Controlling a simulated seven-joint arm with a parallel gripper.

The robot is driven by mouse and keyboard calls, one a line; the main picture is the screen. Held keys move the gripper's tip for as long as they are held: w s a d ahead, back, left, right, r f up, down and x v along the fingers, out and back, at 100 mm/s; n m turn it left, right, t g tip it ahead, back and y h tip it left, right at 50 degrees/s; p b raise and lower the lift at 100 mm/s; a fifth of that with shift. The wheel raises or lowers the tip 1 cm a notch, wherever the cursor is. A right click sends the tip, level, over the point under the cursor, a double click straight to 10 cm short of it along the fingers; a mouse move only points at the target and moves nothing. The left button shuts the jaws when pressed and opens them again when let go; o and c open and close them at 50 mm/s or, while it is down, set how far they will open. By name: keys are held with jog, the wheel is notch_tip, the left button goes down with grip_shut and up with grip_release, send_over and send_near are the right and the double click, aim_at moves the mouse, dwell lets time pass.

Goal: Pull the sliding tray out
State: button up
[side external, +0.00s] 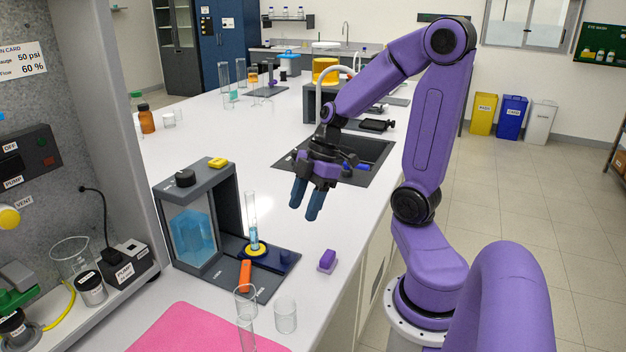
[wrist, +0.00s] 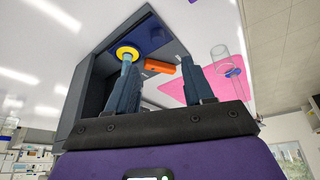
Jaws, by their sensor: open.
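The membrane rig has a dark grey housing (side external: 222,178) with a blue-lit cell (side external: 192,238) and a flat dark base. A dark blue tray (side external: 284,259) lies on that base, with a yellow ring (side external: 256,249) around a clear tube of blue liquid (side external: 252,225). An orange block (side external: 245,275) is beside the tray. My gripper (side external: 303,213) is open and empty, above the bench behind and right of the tray, touching nothing. In the wrist view, the tray (wrist: 152,36) and orange block (wrist: 161,67) show beyond my gripper (wrist: 160,68); the left finger partly covers the tube.
A small purple block (side external: 327,259) stands right of the base. Clear glassware (side external: 285,315) and a pink mat (side external: 200,330) are in front. The white bench between sink and rig is mostly clear.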

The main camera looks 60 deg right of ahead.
jog(key=shift+v, duration=2.75)
jog(key=s+a+f+g+h, duration=0.1)
jog(key=s+a+f, duration=0.1)
jog(key=s+a, duration=0.4)
jog(key=s+a+f+g+h, duration=0.1)
jog(key=s+a+f+h, duration=0.1)
jog(key=s+a, duration=0.4)
jog(key=a, duration=0.4)
jog(key=shift+a+f, duration=0.15)
jog(key=shift+a, duration=0.25)
